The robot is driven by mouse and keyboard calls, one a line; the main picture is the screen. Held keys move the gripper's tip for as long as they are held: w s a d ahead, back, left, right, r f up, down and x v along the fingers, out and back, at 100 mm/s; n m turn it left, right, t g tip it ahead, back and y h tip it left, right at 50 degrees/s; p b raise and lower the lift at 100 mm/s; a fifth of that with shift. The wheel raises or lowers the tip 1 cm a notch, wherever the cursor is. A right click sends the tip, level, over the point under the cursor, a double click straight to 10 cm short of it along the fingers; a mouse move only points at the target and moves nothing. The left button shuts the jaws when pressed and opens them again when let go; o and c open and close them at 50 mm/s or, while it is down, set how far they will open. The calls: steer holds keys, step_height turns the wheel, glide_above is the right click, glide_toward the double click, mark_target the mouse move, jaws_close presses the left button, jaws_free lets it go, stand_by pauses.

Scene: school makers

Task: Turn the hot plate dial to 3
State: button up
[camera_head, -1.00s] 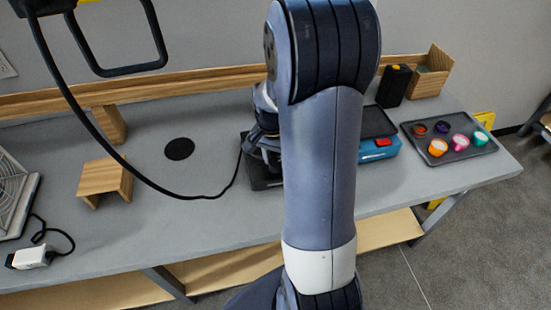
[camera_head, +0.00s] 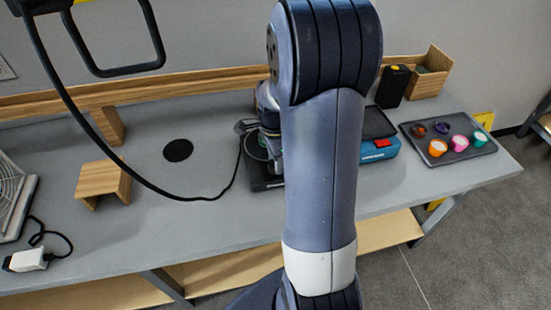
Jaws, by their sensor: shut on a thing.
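A low, dark device that looks like the hot plate (camera_head: 262,182) sits on the grey bench, mostly behind my arm. A black cord meets it on its left side. My gripper (camera_head: 254,140) is over this device, largely hidden by my forearm. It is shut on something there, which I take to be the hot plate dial. The dial, its marks and the number it points to are hidden.
Right of my arm stand a blue device with a red button (camera_head: 382,144), a black box (camera_head: 394,86) and a dark tray (camera_head: 408,134) with several coloured cups. A wooden stand (camera_head: 103,181) and a black disc (camera_head: 178,150) are left. A black cord hangs across.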

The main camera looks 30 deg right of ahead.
steer(key=shift+m, duration=0.4)
steer(key=o, duration=1)
steer(key=shift+n, duration=0.3)
